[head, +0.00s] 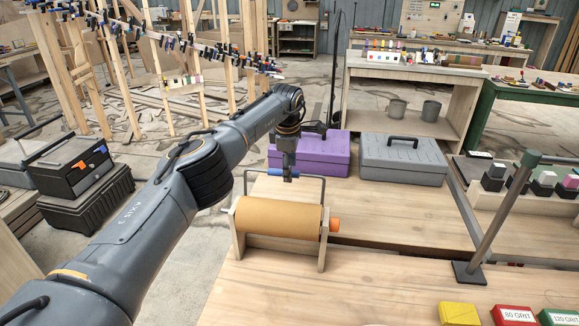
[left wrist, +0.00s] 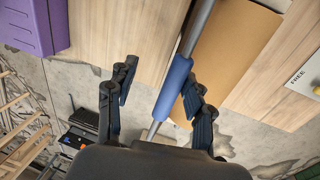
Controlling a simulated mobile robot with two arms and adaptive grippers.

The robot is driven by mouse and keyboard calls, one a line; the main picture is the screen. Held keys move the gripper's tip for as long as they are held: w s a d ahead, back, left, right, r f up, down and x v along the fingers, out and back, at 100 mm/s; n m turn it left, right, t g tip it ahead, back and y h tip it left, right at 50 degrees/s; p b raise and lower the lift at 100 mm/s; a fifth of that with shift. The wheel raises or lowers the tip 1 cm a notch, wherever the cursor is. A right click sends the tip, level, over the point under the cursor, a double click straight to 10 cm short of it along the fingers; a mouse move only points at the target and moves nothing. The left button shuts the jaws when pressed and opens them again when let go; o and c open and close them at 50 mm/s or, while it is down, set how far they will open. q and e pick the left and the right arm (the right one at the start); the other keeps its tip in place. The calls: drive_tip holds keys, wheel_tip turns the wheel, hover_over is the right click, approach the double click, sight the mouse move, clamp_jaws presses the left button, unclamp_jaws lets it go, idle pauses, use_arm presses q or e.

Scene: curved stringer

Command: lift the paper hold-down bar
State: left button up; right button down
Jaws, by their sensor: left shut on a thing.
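The paper hold-down bar (head: 309,178) is a thin grey rod frame with a blue sleeve, standing above the brown paper roll (head: 278,218). The roll sits in a wooden stand (head: 240,240) with an orange knob at its right end. My left gripper (head: 286,170) reaches down from above and is shut on the bar at its blue sleeve. In the left wrist view the sleeve (left wrist: 175,88) lies between the fingers of my left gripper (left wrist: 158,90), close to the right-hand finger. The brown paper (left wrist: 232,55) is beyond it. My right gripper is not in view.
A purple case (head: 318,154) and a grey case (head: 402,160) stand behind the roll. A slanted post (head: 500,220) with a green top is at right. Yellow, red and green boxes (head: 514,315) lie at front right. The bench between is clear.

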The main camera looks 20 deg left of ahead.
use_arm(q)
drive_tip(key=shift+r, duration=0.15)
drive_tip(key=v, duration=1.1)
drive_tip(key=shift+r, duration=0.4)
drive_tip(key=shift+f, duration=0.1)
